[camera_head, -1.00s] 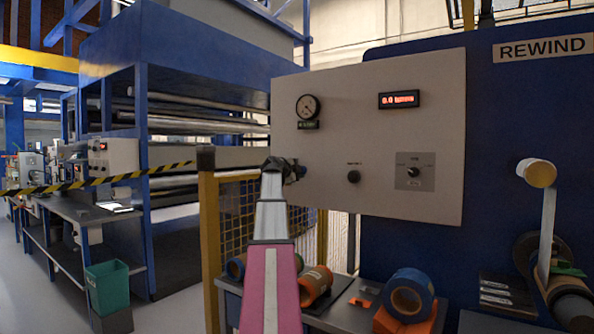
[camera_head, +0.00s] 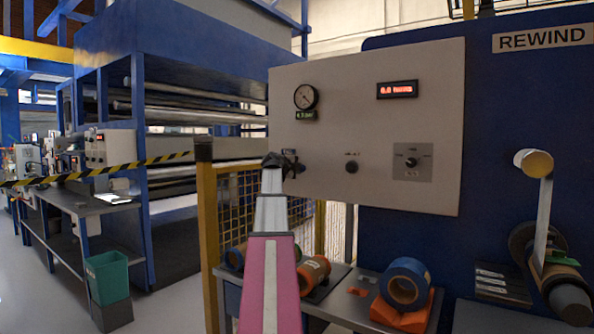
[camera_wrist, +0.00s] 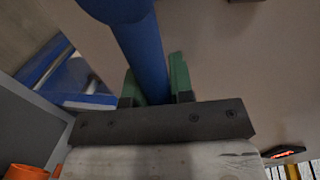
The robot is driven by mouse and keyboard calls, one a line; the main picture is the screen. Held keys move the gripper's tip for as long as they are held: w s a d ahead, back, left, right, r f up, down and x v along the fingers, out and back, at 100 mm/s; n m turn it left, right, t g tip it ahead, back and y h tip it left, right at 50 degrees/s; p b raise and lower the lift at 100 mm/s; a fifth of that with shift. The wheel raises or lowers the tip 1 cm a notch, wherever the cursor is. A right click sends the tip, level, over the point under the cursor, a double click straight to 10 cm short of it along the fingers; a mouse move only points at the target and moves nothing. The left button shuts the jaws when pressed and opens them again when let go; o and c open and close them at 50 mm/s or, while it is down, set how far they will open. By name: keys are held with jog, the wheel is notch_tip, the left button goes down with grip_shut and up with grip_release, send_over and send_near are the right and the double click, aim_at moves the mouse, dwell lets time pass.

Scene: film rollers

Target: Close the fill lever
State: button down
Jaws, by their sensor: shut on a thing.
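The fill lever (camera_wrist: 140,50) is a blue bar that runs in the wrist view from a wide round blue end at the top down between my fingers. My gripper (camera_wrist: 154,82) has green fingers, one on each side of the bar, and is shut on it. In the head view my gripper (camera_head: 276,161) is at the lower left of the pale control panel (camera_head: 330,120). A small blue part of the lever (camera_head: 298,168) shows just right of it there. The rest of the lever is hidden behind my gripper, so its exact angle is unclear.
The panel carries a round gauge (camera_head: 305,97), a red display (camera_head: 397,90), a black knob (camera_head: 351,167) and a rotary switch (camera_head: 412,163). A yellow-posted mesh guard (camera_head: 207,235) is at left.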

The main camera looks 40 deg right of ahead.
jog(key=shift+f, duration=0.1)
jog(key=c, duration=1)
grip_release()
jog(key=v, duration=1.1)
jog(key=shift+d, duration=0.1)
